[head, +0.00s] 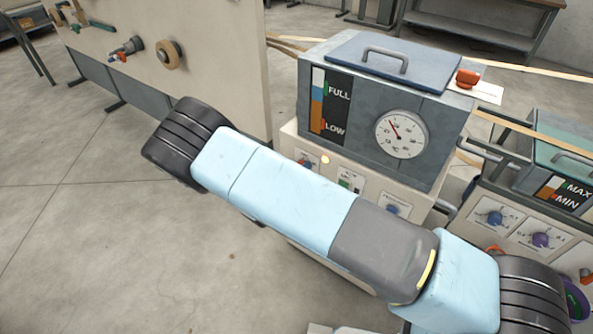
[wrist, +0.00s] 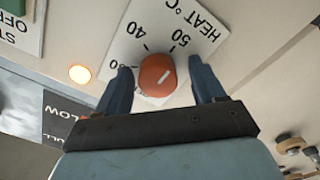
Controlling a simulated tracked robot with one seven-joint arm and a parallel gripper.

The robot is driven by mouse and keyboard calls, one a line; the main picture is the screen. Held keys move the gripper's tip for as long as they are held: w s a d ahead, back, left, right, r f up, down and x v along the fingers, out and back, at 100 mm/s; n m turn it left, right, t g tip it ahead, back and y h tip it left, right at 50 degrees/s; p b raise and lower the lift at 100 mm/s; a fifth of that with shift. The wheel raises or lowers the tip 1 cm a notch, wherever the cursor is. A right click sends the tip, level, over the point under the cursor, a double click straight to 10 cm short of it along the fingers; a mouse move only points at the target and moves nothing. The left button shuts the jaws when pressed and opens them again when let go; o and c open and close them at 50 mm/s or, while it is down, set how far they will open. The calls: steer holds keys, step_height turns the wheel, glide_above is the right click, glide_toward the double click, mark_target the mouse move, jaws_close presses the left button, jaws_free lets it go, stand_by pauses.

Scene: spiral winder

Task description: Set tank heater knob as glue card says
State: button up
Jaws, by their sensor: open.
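The orange-red heater knob (wrist: 157,75) sits on a white plate marked HEAT °C (wrist: 128,40), with 40 and 50 readable and another number partly hidden. The wrist view shows this upside down. In the head view, the grey tank (head: 345,145) stands behind my arm. A white card (head: 488,92) lies beside its lid under a red object; its writing is unreadable.
A small amber light (wrist: 80,73) glows beside the heat plate. A dial gauge (head: 402,134) and a FULL/LOW level strip (head: 325,105) are on the tank front. Another machine with blue and purple knobs (head: 541,240) stands at right. Open floor (head: 90,240) lies at left.

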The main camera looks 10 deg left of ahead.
steer(key=v, duration=1.3)
steer(key=shift+s+a, duration=0.2)
steer(key=shift+s, duration=0.15)
steer(key=shift+f, duration=0.1)
